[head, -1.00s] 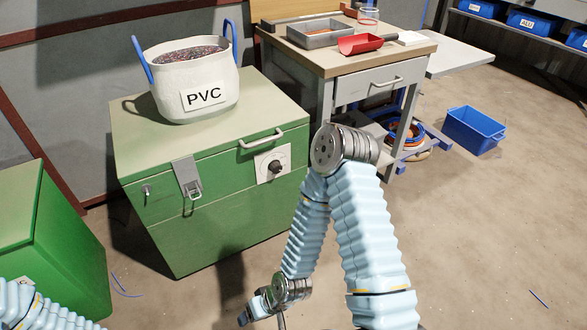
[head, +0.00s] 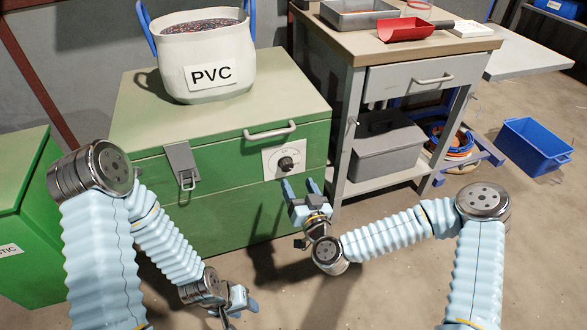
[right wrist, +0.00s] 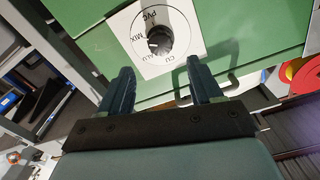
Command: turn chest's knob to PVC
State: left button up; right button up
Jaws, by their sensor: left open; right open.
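The green chest (head: 230,215) stands at centre, with a dark round knob (head: 286,162) on a white dial plate (head: 270,152) on its front. In the right wrist view the knob (right wrist: 160,40) sits among the labels MIX, PVC, CU and ALU; I cannot tell surely which label it points to. My right gripper (head: 302,187) is open and empty, just below and in front of the knob, not touching it. In the right wrist view its fingers (right wrist: 159,72) straddle the lower side of the dial. My left gripper (head: 240,300) is open and empty, low in front of the chest.
A white PVC bag (head: 205,50) stands on the chest lid. A grey handle (head: 270,131) and a latch (head: 183,165) are on the chest front. A workbench (head: 350,110) stands close at right. A green box (head: 25,215) is at left. A blue bin (head: 533,147) is on the floor.

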aim_at(289, 168)
jog(key=x, duration=0.7)
jog(key=shift+w+a+f, duration=0.1)
jog(key=shift+w+a, duration=0.05)
jog(key=shift+w, duration=0.1)
jog(key=c, duration=1.1)
jog(key=shift+o, duration=0.2)
jog(key=m+b, duration=0.3)
jog(key=m, duration=0.3)
jog(key=shift+f, duration=0.2)
jog(key=m+b, duration=0.2)
jog(key=m, duration=0.4)
